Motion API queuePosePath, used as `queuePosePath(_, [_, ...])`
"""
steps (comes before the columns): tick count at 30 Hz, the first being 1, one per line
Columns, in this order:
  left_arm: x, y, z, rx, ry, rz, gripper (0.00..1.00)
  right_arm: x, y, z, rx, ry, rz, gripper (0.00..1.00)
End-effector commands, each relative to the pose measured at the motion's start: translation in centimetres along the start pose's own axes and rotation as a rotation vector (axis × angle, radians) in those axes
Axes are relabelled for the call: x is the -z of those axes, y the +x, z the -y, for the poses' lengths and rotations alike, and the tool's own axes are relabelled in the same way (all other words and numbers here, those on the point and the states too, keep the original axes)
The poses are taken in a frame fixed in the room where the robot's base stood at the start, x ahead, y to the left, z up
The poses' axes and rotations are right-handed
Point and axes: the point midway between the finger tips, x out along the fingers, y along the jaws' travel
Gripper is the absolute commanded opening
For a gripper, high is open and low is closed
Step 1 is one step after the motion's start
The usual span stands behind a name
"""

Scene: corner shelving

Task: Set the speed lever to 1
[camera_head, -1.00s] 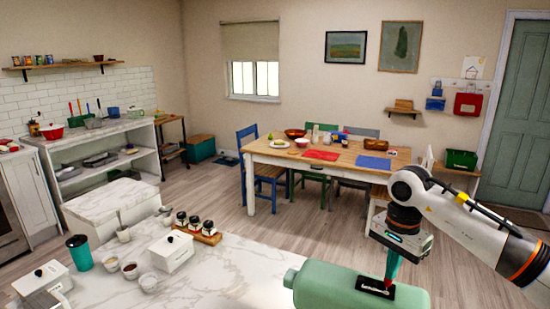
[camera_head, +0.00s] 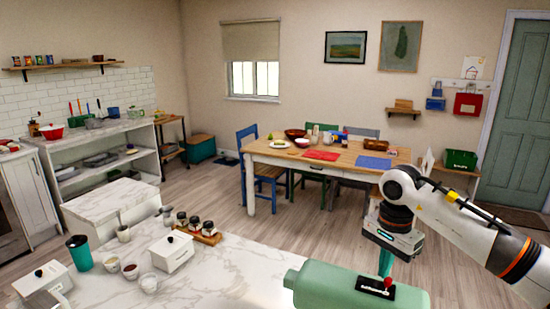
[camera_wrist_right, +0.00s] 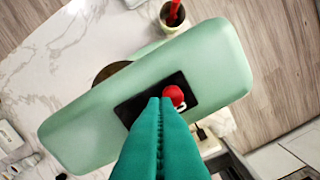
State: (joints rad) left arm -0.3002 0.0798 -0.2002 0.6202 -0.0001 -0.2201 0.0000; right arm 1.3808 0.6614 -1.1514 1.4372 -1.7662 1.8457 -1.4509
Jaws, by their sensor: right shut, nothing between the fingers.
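The pale green mixer (camera_head: 335,285) lies across the bottom of the head view, and its long rounded top fills the middle of the right wrist view (camera_wrist_right: 215,65). A black plate (camera_head: 405,292) on it carries the lever's red knob (camera_head: 388,282). In the right wrist view the knob (camera_wrist_right: 174,93) sits near the plate's upper right part. My right gripper (camera_head: 385,272) points down, its teal fingers shut and empty. Their tips (camera_wrist_right: 160,101) are right beside the knob; I cannot tell whether they touch. The speed marks are not readable. My left gripper is out of view.
The marble counter (camera_head: 225,280) holds a white lidded box (camera_head: 172,253), small bowls, a teal cup (camera_head: 79,253) and a tray of jars (camera_head: 208,236) left of the mixer. A cup with a red utensil (camera_wrist_right: 175,18) stands beyond the mixer in the wrist view.

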Motion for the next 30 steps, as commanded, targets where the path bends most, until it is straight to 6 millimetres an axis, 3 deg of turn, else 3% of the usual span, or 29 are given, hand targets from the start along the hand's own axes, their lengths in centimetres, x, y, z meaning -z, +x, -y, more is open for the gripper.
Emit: queuePosePath(30, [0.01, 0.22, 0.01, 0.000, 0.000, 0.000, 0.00, -0.29, -0.07, 0.49, 0.000, 0.000, 0.000, 0.00])
